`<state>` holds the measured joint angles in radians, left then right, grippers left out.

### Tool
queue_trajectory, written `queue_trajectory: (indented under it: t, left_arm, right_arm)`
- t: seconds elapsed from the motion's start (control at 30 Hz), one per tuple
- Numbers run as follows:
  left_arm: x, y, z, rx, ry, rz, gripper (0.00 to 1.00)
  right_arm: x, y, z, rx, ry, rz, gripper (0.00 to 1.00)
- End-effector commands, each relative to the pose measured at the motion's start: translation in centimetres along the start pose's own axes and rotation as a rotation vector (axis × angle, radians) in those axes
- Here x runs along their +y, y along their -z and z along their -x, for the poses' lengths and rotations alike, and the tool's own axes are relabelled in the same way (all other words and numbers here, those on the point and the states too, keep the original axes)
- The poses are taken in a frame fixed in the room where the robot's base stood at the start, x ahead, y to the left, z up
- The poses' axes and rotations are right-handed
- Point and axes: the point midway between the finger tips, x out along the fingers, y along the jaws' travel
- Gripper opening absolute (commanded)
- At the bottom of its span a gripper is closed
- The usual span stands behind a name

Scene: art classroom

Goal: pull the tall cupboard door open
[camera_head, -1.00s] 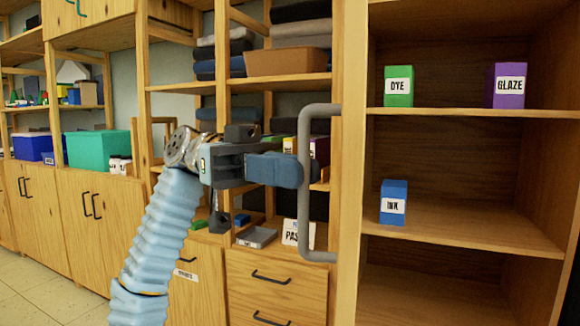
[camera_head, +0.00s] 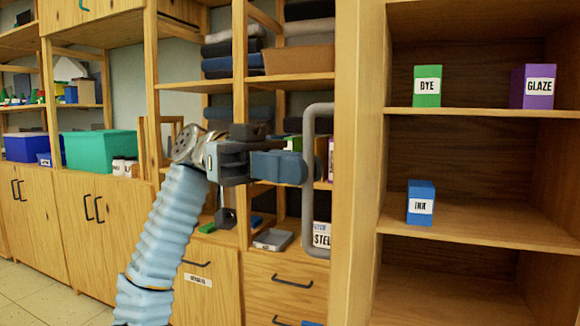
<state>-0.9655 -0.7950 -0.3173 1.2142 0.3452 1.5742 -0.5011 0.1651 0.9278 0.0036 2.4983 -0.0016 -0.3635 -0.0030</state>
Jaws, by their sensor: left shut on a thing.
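The tall cupboard (camera_head: 455,160) stands at the right with its front uncovered and its shelves in plain view. Its wooden door (camera_head: 347,200) stands open at the left side of the cupboard, seen nearly edge-on. A long grey bar handle (camera_head: 310,225) sticks out from the door to the left. My left gripper (camera_head: 303,168) is shut on the upright part of this handle, around its middle. The blue fingers hide part of the bar. My right gripper is out of view.
On the cupboard shelves stand a green DYE box (camera_head: 427,86), a purple GLAZE box (camera_head: 532,86) and a blue INK box (camera_head: 421,202). Wooden shelving with drawers (camera_head: 283,285) stands behind my left arm. Bare floor (camera_head: 40,295) shows at the lower left.

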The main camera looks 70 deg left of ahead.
Motion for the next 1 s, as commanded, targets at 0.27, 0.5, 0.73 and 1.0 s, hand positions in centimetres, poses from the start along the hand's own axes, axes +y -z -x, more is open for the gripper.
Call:
queue_trajectory:
  t: [0.27,0.5,0.73,1.0]
  left_arm:
    - [-0.3,0.0,0.1,0.002,0.009,0.003,0.35]
    - [-0.2,0.0,0.1,0.001,0.005,0.002,0.38]
    - [-0.1,0.2,1.9,0.004,0.005,0.001,0.38]
    - [-0.2,0.5,8.4,0.005,0.006,0.001,0.38]
  right_arm:
    - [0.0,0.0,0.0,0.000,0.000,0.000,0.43]
    - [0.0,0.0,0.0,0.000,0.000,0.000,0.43]
    - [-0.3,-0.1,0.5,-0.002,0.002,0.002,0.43]
    - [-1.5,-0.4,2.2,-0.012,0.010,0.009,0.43]
